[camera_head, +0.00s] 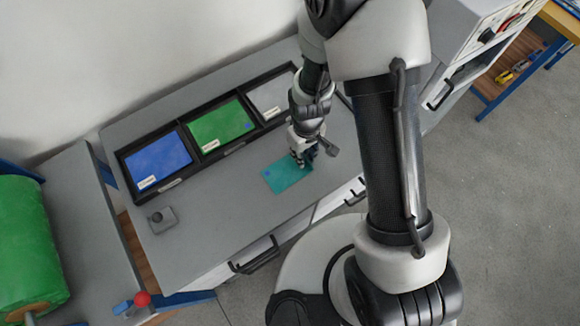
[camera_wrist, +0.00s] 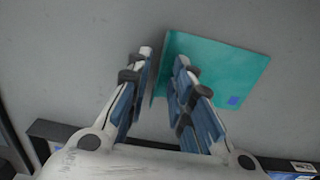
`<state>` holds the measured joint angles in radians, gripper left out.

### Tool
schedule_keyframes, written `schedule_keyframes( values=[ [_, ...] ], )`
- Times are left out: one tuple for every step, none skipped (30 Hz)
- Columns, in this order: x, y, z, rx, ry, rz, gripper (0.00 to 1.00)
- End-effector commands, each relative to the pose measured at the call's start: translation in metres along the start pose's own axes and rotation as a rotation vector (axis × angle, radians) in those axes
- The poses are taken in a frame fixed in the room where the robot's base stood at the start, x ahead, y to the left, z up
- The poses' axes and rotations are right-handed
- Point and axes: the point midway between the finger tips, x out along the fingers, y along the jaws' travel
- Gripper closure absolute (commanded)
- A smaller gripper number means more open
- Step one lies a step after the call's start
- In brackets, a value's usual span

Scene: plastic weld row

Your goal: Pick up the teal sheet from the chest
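The teal sheet (camera_head: 283,176) lies flat on the grey chest top (camera_head: 222,213), in front of the tray row. In the wrist view the sheet (camera_wrist: 225,72) has a small blue square near one corner. My gripper (camera_head: 306,160) is at the sheet's right end in the head view. In the wrist view my gripper (camera_wrist: 162,64) has its fingers apart, with the sheet's near-left edge showing between them. One finger overlaps the sheet in the picture, the other is beside it over the bare top. I cannot tell whether either touches.
A black tray row behind holds a blue sheet (camera_head: 160,163), a green sheet (camera_head: 222,126) and a grey sheet (camera_head: 271,98). A small grey block (camera_head: 162,219) stands at the chest's left. A green roll (camera_head: 27,245) and a red knob (camera_head: 142,299) are farther left.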

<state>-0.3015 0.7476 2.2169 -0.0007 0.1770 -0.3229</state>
Motion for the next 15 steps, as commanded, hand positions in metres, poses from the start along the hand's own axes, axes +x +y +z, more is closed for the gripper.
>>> schedule_keyframes(
  values=[
    [-0.0001,0.0,0.0,0.0,0.0,0.0,0.85],
    [-0.0001,0.0,0.0,0.0,0.0,0.0,0.87],
    [-0.0001,0.0,0.0,0.0,0.0,0.0,0.9],
    [-0.0001,0.0,0.0,0.0,0.0,0.0,0.92],
    [-0.0001,0.0,0.0,0.0,0.0,0.0,0.94],
    [-0.0001,0.0,0.0001,0.0,0.0,0.0,0.97],
    [-0.0001,0.0,0.0001,0.0,0.0,0.0,0.99],
    [-0.0001,0.0,0.0,0.0,0.0,0.0,1.0],
    [-0.0001,0.0,0.0,0.0,0.0,0.0,1.0],
    [-0.0001,0.0,0.0001,0.0,0.0,0.0,1.0],
    [-0.0001,0.0,0.0001,0.0,0.0,0.0,1.0],
    [-0.0001,0.0,0.0001,0.0,0.0,0.0,1.0],
    [-0.0001,0.0,0.0001,0.0,0.0,0.0,1.0],
    [-0.0001,0.0,0.0001,0.0,0.0,0.0,1.0],
    [-0.0001,0.0,0.0,0.0,0.0,0.0,1.0]
  ],
)
